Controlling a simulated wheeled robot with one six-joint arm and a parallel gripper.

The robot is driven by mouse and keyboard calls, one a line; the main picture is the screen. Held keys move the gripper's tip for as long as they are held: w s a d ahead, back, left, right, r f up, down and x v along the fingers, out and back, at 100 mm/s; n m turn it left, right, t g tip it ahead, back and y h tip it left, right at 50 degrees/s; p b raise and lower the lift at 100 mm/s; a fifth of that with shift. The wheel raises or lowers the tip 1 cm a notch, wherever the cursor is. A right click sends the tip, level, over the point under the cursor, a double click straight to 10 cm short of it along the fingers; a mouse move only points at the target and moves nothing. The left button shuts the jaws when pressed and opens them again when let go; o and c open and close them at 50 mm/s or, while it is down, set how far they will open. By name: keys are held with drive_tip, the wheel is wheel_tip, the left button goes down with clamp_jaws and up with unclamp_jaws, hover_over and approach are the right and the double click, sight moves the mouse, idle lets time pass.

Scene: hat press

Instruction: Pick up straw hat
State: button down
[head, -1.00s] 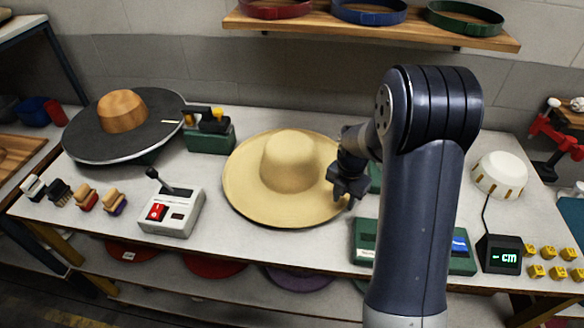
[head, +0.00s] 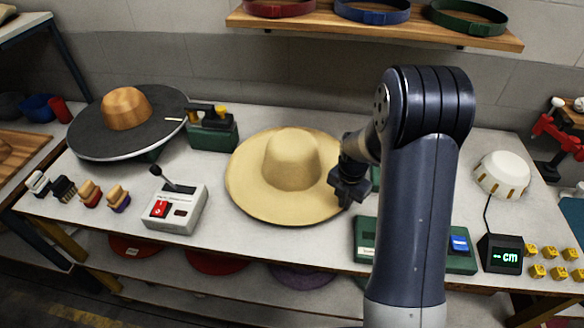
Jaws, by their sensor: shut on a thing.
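The straw hat (head: 292,160) is pale yellow with a wide round brim and a rounded crown. It is crown up over the middle of the white table. My gripper (head: 346,196) is at the right edge of the brim and shut on it. The fingertips are small and dark here, and their exact hold on the brim is partly hidden. I cannot tell whether the hat is clear of the table.
A dark round press plate with a wooden block (head: 126,108) stands at the left. A control box with a lever (head: 175,208) is left of the hat. A green case (head: 366,240), a white-domed device (head: 502,174) and a display (head: 500,253) are at the right. A shelf (head: 390,28) hangs behind.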

drive_tip(key=shift+r, duration=0.2)
wheel_tip(320, 180, up, 18)
drive_tip(key=b, duration=0.1)
drive_tip(key=shift+f+b, duration=0.15)
drive_tip(key=shift+b, duration=0.15)
idle(2.5)
